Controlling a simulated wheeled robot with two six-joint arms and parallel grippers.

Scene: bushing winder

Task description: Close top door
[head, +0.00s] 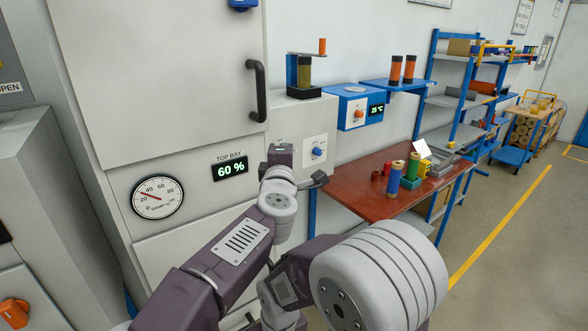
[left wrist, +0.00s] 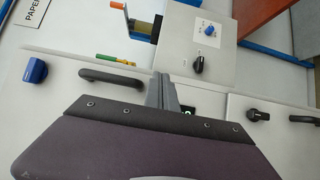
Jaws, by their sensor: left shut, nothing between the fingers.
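The top door (head: 165,75) is the large pale panel of the cabinet, with a black vertical handle (head: 257,90). It looks flush or nearly so; I cannot tell whether a small gap is left. In the left wrist view a black handle (left wrist: 110,78) on a pale panel lies left of my fingers. My left gripper (head: 320,179) is below and to the right of the door handle, apart from it. Its fingers (left wrist: 160,90) are shut and empty in the left wrist view. My right gripper is not in view.
A dial gauge (head: 158,197) and a "TOP BAY 60 %" display (head: 230,168) sit below the door. A control box with a blue knob (head: 318,152) stands at its right. A red-brown bench (head: 360,198) with spools is further right. Open floor lies beyond.

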